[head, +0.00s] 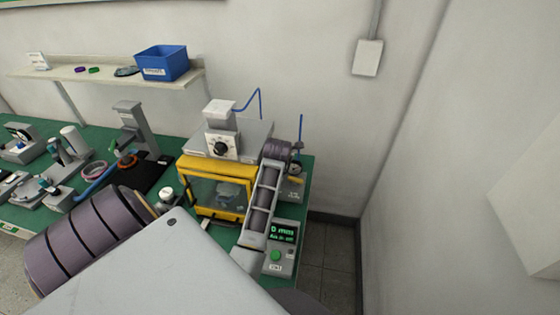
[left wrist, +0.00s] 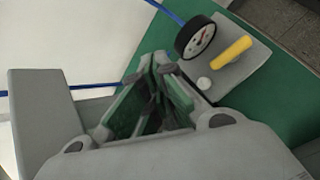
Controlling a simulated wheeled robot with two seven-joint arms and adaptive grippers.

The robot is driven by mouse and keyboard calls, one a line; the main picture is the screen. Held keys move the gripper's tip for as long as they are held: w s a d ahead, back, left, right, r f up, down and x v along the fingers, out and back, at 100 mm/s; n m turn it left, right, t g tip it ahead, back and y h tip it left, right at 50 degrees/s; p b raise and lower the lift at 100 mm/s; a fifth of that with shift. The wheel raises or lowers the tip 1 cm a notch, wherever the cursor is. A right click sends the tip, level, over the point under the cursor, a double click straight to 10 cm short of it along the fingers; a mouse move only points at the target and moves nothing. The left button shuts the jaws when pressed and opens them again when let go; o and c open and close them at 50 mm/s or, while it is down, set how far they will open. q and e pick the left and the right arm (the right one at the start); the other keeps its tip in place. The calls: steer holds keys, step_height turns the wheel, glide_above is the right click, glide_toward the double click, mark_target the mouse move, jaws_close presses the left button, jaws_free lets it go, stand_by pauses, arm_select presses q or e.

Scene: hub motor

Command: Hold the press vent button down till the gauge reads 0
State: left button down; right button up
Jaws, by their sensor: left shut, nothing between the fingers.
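The round gauge (left wrist: 195,37) has a white face with a dark rim and a red needle; its reading is too small to tell. Beside it, a small white button (left wrist: 204,83) and a yellow lever (left wrist: 231,53) sit on a grey plate (left wrist: 238,75). I cannot tell for sure that this button is the vent button. My left gripper (left wrist: 160,62) is shut and empty, its tips left of the button and apart from it in the picture. In the head view the gauge (head: 298,146) stands beside my left arm, and the gripper's tips are hidden.
The press (head: 222,143) has a dial and a yellow-framed guard (head: 216,168). Fixtures crowd the green bench at left. A blue bin (head: 162,64) stands on the shelf.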

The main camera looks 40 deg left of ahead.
arm_select(q)
step_height(320, 180, down, 4)
steer(key=shift+f+b, duration=0.2)
steer(key=shift+b, duration=0.55)
steer(key=shift+f+b, duration=0.95)
steer(key=shift+f, duration=0.2)
steer(key=shift+f+b, duration=0.6)
steer(key=shift+f, duration=0.45)
steer(key=shift+f, duration=0.4)
steer(key=shift+f+b, duration=0.3)
steer(key=shift+f, duration=0.25)
stand_by(1.1)
stand_by(1.0)
